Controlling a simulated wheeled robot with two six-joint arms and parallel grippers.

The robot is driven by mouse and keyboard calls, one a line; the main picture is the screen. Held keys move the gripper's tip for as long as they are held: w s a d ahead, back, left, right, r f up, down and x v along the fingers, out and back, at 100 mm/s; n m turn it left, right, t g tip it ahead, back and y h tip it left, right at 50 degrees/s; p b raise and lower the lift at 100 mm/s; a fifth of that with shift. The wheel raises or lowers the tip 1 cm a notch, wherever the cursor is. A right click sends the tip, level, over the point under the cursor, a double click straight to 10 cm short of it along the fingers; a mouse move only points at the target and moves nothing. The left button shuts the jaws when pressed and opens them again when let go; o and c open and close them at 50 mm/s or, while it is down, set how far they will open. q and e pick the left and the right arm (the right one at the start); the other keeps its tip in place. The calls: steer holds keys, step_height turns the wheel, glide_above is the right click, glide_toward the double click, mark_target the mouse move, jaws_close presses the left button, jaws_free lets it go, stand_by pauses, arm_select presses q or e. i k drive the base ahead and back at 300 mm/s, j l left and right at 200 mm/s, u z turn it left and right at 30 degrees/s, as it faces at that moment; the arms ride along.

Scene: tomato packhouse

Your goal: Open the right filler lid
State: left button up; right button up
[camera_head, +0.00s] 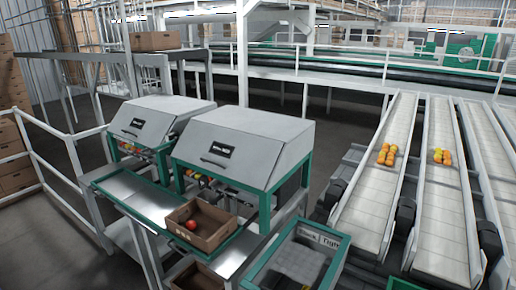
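Two filler machines with grey metal lids and green frames stand side by side in the middle left. The right filler lid (250,125) is the larger and nearer one. It is down, its sloped front carrying a dark label plate (219,150). Several coloured fruits (200,180) show in the gap below its front edge. The left filler lid (144,122) is also down and has a similar dark label. Neither of my grippers is in view.
A cardboard box (212,240) with a red tomato (191,224) stands on the metal shelf in front of the right filler. A green-framed bin (278,266) is at the bottom. Conveyor lanes (388,190) with orange fruit run at right. White railings (72,165) stand left.

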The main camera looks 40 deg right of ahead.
mark_target(249, 160)
steer(key=z, duration=1.15)
